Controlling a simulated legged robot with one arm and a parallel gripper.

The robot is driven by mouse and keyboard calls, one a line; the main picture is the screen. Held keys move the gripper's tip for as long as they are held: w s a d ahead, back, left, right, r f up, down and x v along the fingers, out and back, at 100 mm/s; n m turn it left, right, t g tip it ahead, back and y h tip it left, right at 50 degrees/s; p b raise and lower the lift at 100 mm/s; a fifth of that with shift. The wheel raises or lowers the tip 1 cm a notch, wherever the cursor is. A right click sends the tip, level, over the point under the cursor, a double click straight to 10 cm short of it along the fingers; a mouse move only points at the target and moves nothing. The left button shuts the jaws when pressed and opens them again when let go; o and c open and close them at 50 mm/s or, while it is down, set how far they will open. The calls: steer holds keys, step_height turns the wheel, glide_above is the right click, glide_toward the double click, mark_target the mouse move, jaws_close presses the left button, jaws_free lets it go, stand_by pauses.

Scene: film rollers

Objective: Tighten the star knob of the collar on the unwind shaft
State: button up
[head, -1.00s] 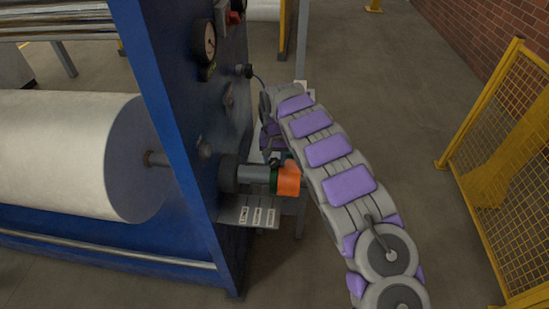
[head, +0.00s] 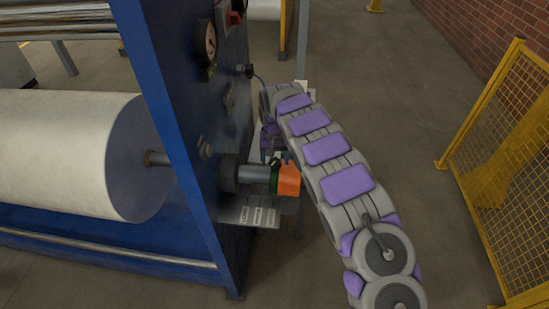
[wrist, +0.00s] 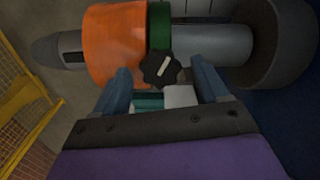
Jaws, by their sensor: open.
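The unwind shaft (head: 254,174) is a grey cylinder sticking out of the blue machine frame; it also shows in the wrist view (wrist: 222,45). An orange collar (head: 289,181) sits on its outer part, with a green ring (head: 274,178) beside it. In the wrist view the orange collar (wrist: 115,42) and green ring (wrist: 159,25) are close up. The black star knob (wrist: 161,68) with a pale bar mark is at the green ring, facing me. My gripper (wrist: 162,82) is open, its blue-grey fingers on either side of the knob, apart from it.
A large white film roll (head: 70,150) hangs left of the blue frame (head: 165,120). A plate with labels (head: 255,214) lies below the shaft. A gauge (head: 207,42) is above. A yellow mesh fence (head: 500,160) stands right; floor between is clear.

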mark_target(274, 160)
step_height(274, 160, up, 17)
steer(key=p, duration=0.1)
steer(key=shift+a, duration=0.2)
stand_by(0.3)
steer(key=shift+r, duration=0.1)
stand_by(0.3)
